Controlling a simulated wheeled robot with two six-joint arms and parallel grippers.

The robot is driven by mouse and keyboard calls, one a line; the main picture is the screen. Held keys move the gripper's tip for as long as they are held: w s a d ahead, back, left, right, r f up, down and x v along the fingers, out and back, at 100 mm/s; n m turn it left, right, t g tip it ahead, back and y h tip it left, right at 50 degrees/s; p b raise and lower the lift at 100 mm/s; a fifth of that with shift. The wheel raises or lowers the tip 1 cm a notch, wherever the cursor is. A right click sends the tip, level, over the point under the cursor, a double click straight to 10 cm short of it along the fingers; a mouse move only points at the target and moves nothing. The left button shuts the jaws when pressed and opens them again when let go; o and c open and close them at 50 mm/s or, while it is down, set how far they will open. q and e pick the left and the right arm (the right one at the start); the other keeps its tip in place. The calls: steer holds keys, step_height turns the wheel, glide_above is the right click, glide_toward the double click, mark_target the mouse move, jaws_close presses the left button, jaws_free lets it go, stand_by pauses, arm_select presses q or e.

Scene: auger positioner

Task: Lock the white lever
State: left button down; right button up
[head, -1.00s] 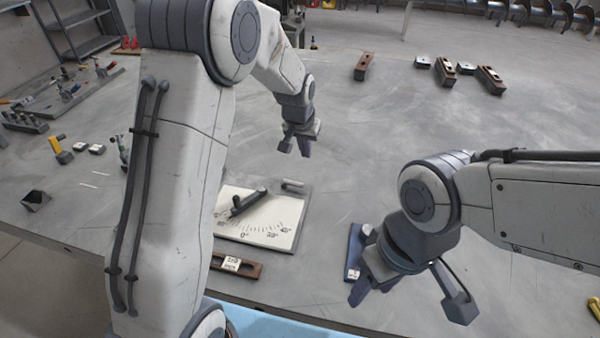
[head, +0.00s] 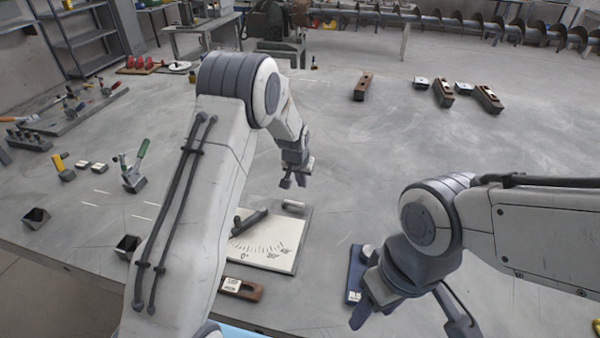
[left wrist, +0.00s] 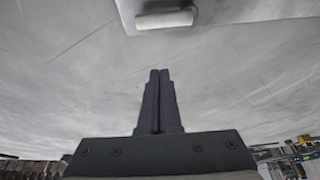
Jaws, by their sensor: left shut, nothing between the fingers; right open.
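A pale plate with an angle scale (head: 282,248) lies on the grey table, partly hidden by my left arm. A dark lever (head: 250,222) lies across it. A short whitish cylindrical handle (head: 294,205), likely the white lever, sits at the plate's far edge. In the left wrist view this white handle (left wrist: 165,19) shows at the top, ahead of the fingertips and apart from them. My left gripper (head: 287,183) is shut and empty, just beyond the plate's far edge; it also shows in the left wrist view (left wrist: 160,72). My right gripper (head: 411,322) is open at the near right.
A blue block with a round knob (head: 355,272) lies beside my right gripper. A brown wooden piece (head: 240,289) lies in front of the plate. A green-handled clamp (head: 134,170) stands to the left. Brown blocks (head: 443,94) lie far back. The table's middle right is clear.

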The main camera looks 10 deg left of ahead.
mark_target(294, 205)
arm_select(q)
steer(key=shift+x, duration=1.05)
steer(key=s, duration=0.1)
steer(key=s+p, duration=0.1)
steer(key=s, duration=0.1)
steer(key=shift+f, duration=0.25)
steer(key=shift+s+f, duration=0.2)
steer(key=shift+s, duration=0.2)
